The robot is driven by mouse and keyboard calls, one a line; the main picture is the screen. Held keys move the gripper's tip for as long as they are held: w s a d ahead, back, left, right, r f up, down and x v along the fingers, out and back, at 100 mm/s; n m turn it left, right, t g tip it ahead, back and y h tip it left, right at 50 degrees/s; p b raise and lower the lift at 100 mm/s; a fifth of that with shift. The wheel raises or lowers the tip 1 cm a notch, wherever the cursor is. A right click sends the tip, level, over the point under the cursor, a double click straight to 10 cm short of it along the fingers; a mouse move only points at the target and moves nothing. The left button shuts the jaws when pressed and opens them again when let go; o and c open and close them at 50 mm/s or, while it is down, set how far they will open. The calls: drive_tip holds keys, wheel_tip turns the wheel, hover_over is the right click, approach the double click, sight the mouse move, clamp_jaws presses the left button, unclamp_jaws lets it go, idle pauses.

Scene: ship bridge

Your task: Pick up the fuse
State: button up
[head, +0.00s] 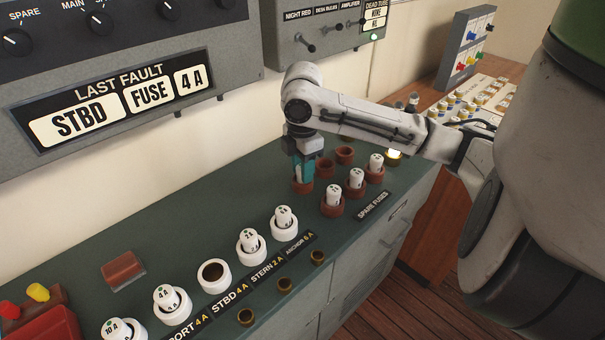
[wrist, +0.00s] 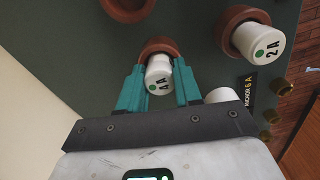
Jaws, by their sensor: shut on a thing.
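A white fuse marked 4A (wrist: 158,75) stands in a brown spare socket (wrist: 158,45), its lower end inside the ring. My gripper (wrist: 160,88) has its two teal fingers on either side of this fuse and is shut on it. In the head view my gripper (head: 303,170) points down at the same brown socket (head: 302,187), and its fingers mostly hide the fuse there. The fault panel (head: 118,105) reads STBD, FUSE, 4 A. The white STBD 4A socket (head: 213,273) is empty.
Other spare fuses (head: 332,195) stand in brown sockets to the right of my gripper. Empty brown sockets (head: 345,155) lie behind them. White sockets holding fuses (head: 283,222) line the console front. A brown block (head: 122,269) and a red box (head: 50,328) are at left.

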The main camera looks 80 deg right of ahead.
drive_tip(key=shift+r, duration=0.15)
drive_tip(key=shift+r, duration=0.6)
drive_tip(key=s+a+r, duration=0.4)
drive_tip(key=s+r, duration=0.7)
drive_tip(key=s, duration=0.2)
drive_tip(key=shift+r+b, duration=0.35)
